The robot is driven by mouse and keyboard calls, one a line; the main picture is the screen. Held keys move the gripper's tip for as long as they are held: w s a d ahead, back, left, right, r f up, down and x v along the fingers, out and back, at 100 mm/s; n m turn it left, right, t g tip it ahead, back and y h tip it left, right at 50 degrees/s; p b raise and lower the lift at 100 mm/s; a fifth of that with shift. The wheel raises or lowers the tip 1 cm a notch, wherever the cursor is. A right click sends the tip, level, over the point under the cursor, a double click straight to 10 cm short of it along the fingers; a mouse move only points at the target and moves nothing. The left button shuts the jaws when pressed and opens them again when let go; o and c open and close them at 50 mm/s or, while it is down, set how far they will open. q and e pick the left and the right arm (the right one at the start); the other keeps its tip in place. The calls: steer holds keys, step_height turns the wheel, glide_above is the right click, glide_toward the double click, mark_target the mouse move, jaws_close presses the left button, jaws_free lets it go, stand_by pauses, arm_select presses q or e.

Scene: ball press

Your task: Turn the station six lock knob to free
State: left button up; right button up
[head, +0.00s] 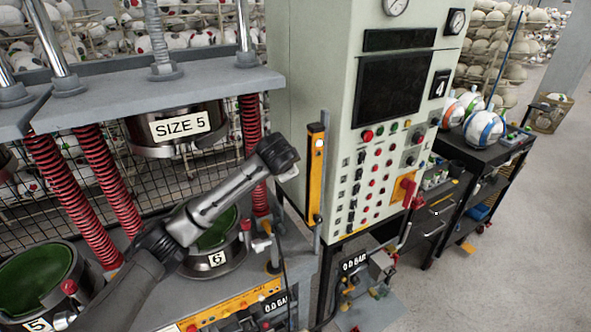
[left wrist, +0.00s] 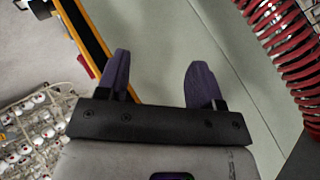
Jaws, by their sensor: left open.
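The station six mould (head: 212,262) is a round metal pot with a green inside and a "6" plate, at the lower middle of the head view. A small red knob (head: 245,225) sits at its right rim; it looks like the lock knob, but its setting is too small to read. My left arm crosses in front of the mould. My left gripper (head: 290,167) is above and right of the knob, apart from it, near the press cabinet. In the left wrist view the gripper (left wrist: 160,82) is open and empty, with two purple fingers spread. The knob is not seen there.
The upper press die marked "SIZE 5" (head: 180,126) hangs above my arm. A red spring (head: 250,140) and a yellow upright bar (head: 316,175) stand close to the gripper. The grey control cabinet (head: 300,60) is behind it. The station five mould (head: 40,270) is at lower left.

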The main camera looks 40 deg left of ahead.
arm_select(q)
steer(key=shift+m+t, duration=0.4)
steer(key=shift+t, duration=0.4)
steer(key=shift+s+d+r, duration=0.1)
steer(key=shift+d+r, duration=0.1)
steer(key=shift+d, duration=0.6)
steer(key=shift+w+d+r, duration=0.1)
steer(key=shift+d+r, duration=0.05)
steer(key=shift+d, duration=0.65)
steer(key=shift+s+d+r, duration=0.1)
steer(key=shift+d+r, duration=0.1)
steer(key=shift+d, duration=0.6)
